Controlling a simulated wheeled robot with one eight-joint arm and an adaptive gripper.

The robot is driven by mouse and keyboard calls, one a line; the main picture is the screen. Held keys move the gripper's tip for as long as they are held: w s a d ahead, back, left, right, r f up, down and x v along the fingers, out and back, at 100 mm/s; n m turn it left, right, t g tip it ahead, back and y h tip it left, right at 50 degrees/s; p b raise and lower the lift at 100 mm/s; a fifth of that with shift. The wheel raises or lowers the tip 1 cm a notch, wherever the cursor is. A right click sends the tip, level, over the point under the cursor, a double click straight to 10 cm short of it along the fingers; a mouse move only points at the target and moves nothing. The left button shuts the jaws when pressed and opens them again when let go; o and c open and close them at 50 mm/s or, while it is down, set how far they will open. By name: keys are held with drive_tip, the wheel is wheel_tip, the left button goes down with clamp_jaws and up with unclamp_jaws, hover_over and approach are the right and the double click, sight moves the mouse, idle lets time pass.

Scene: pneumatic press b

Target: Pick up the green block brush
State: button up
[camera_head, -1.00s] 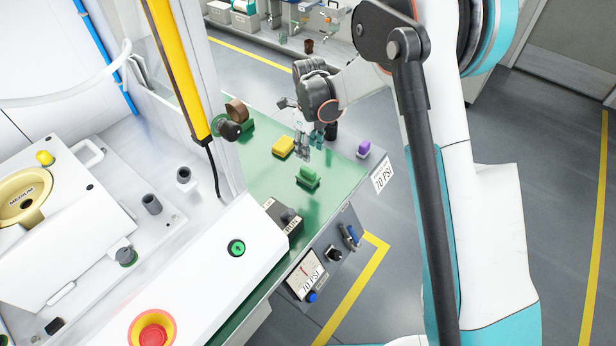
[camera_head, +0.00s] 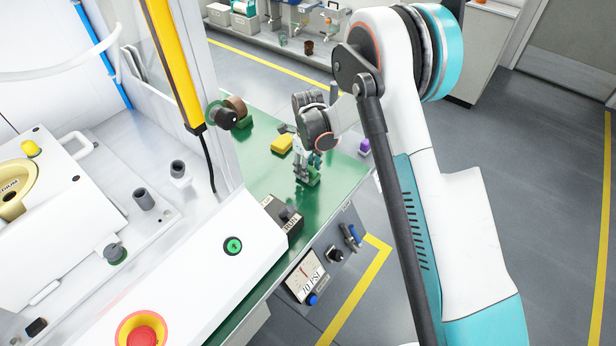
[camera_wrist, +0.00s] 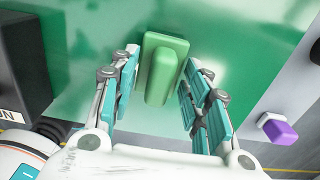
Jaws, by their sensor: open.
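The green block brush (camera_wrist: 163,72) lies on the green tabletop. In the wrist view it sits between the two fingers of my open gripper (camera_wrist: 158,95), with a gap on each side, and its far end reaches past the fingertips. In the head view my gripper (camera_head: 301,172) is over the brush (camera_head: 314,178) and partly hides it. I cannot tell from these views how far the fingers are above the table.
A yellow block brush (camera_head: 282,144) lies behind and left of the green one. A black labelled box (camera_head: 284,216) stands at the front. A brown roll (camera_head: 236,106) is at the back left.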

clamp_jaws()
drive_tip(key=shift+r, duration=0.1)
idle(0.3)
wheel_tip(320, 180, up, 20)
drive_tip(key=p, duration=0.6)
